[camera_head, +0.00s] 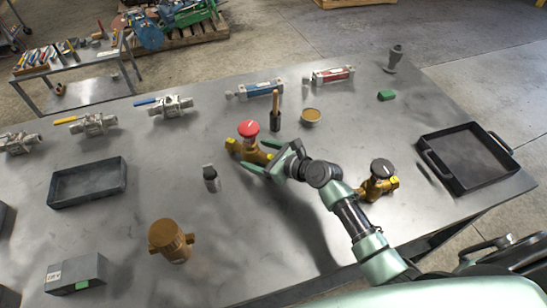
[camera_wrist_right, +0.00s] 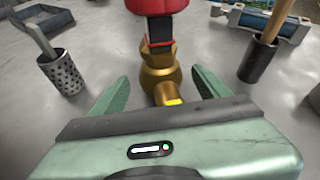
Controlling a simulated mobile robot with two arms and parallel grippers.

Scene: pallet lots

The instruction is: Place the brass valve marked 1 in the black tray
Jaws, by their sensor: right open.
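A brass valve with a red round handwheel (camera_head: 248,129) stands near the middle of the table; it also shows in the right wrist view (camera_wrist_right: 160,72). A second brass valve with a black handwheel (camera_head: 379,179) stands to the right of my forearm. Both carry small yellow tags, but I cannot read any number. A black tray with handles (camera_head: 453,181) is at the right end of the table and looks empty. My right gripper (camera_head: 261,157) is open, its green fingers on either side of the red-wheel valve's lower body (camera_wrist_right: 162,88), with gaps visible. My left gripper is out of view.
A smaller dark tray (camera_head: 87,201) lies at the left. A mesh cup (camera_head: 210,178), a black cup with a wooden-handled tool (camera_head: 275,121) and a small round tin (camera_head: 311,118) stand around the gripper. A brown fitting (camera_head: 171,241) and grey box (camera_head: 76,275) are in front.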

